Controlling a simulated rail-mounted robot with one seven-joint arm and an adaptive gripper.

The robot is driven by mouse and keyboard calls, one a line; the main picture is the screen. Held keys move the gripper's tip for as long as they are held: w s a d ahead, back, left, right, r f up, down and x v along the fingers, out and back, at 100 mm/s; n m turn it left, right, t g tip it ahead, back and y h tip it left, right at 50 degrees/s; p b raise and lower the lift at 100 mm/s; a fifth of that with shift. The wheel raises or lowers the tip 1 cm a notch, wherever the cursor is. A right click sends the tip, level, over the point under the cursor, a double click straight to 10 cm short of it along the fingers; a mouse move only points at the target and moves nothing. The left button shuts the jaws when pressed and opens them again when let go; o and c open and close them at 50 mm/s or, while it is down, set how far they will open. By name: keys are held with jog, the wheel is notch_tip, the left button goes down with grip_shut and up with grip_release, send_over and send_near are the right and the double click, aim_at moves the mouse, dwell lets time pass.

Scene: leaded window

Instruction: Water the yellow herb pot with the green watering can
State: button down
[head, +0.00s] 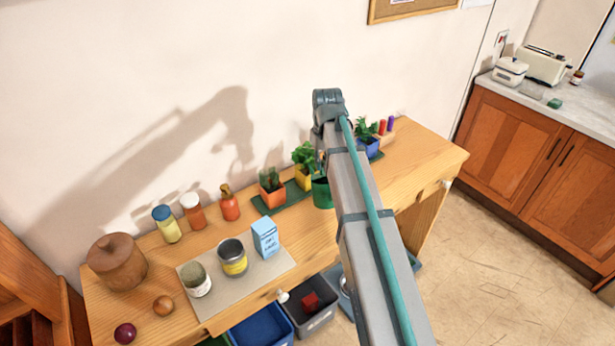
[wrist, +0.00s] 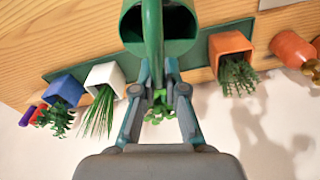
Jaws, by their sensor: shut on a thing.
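The green watering can (wrist: 130,28) is held by its handle in my gripper (wrist: 157,72). Its open top faces the wrist camera. In the head view the can (head: 322,193) shows partly, right beside the yellow herb pot (head: 303,182); my arm covers the rest of it and my gripper. The yellow pot has leafy green herbs (head: 304,153). In the wrist view the can hides the yellow pot, and only some of its leaves (wrist: 158,112) show below the handle. I cannot tell whether the can is pouring.
An orange pot (head: 271,198) and a blue pot (head: 369,149) stand in the same row on a green mat (wrist: 206,51). A white pot (wrist: 104,76) shows in the wrist view. Bottles, cans and a blue box (head: 265,238) occupy the bench's left. The bench's right end (head: 425,158) is clear.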

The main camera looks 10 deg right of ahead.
jog(key=shift+w+r+g+p, duration=0.35)
jog(key=shift+r+g+p, duration=0.3)
jog(key=shift+p, duration=0.65)
dwell(1.2)
dwell(0.6)
jog(key=shift+s+f+t+b, duration=0.45)
jog(key=shift+f+b, duration=0.2)
jog(key=shift+b, duration=0.2)
jog(key=shift+s+d+f+t+b, duration=0.1)
jog(key=shift+s+f+t+b, duration=0.1)
jog(key=shift+f+t+b, duration=0.5)
jog(key=shift+r, duration=0.4)
jog(key=shift+r+p, duration=1.95)
jog(key=shift+r, duration=0.95)
